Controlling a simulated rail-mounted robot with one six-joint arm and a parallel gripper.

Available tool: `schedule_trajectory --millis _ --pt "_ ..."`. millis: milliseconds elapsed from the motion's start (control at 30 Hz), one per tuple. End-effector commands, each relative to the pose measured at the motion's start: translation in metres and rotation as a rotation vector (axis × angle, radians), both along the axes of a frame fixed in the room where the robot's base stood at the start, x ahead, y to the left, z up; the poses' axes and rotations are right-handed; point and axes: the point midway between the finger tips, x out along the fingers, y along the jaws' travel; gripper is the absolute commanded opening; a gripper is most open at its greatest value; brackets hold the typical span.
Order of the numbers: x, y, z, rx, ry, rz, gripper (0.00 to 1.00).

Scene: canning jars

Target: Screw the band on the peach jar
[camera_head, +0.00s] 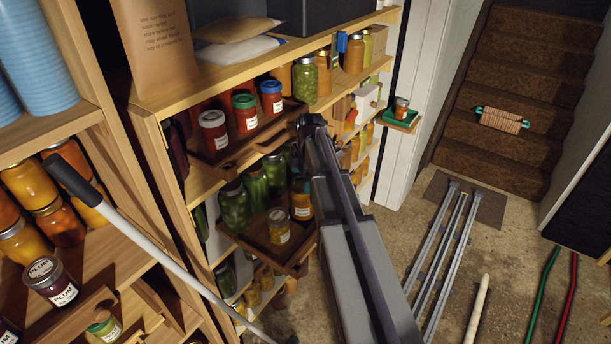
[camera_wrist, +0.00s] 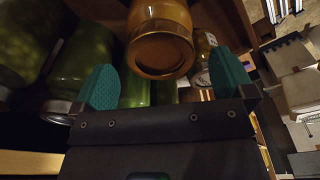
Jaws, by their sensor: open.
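In the wrist view an amber glass jar (camera_wrist: 160,18) lies beyond and between my fingertips. It looks like the peach jar, but I cannot read a label on it. Its round end faces the camera and shows no metal band. In the head view an amber jar (camera_head: 301,204) stands on the pull-out wooden tray (camera_head: 246,240), partly behind my arm; I take it for the same one. My gripper (camera_wrist: 163,83) has its two teal pads wide apart with nothing between them. In the head view my arm hides the gripper. I cannot make out a loose band.
A labelled jar with a lid (camera_head: 278,226) stands at the tray's front. Green jars (camera_head: 235,207) crowd its left; they also show in the wrist view (camera_wrist: 85,65). Lidded red jars (camera_head: 244,112) stand on the tray above. A small green-topped ledge (camera_head: 400,119) holds one jar.

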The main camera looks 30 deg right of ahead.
Motion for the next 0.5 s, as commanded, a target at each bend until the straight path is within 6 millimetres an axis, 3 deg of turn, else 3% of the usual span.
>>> schedule_trajectory --millis 33,67,367,500 --pt "0.0001 0.001 -0.0158 0.0 0.0 0.0 1.0" --pt "0.0001 0.0014 -0.0177 0.0 0.0 0.0 1.0" --pt "0.0002 0.002 -0.016 0.0 0.0 -0.001 1.0" --pt "0.0002 0.002 -0.016 0.0 0.0 -0.001 0.87"
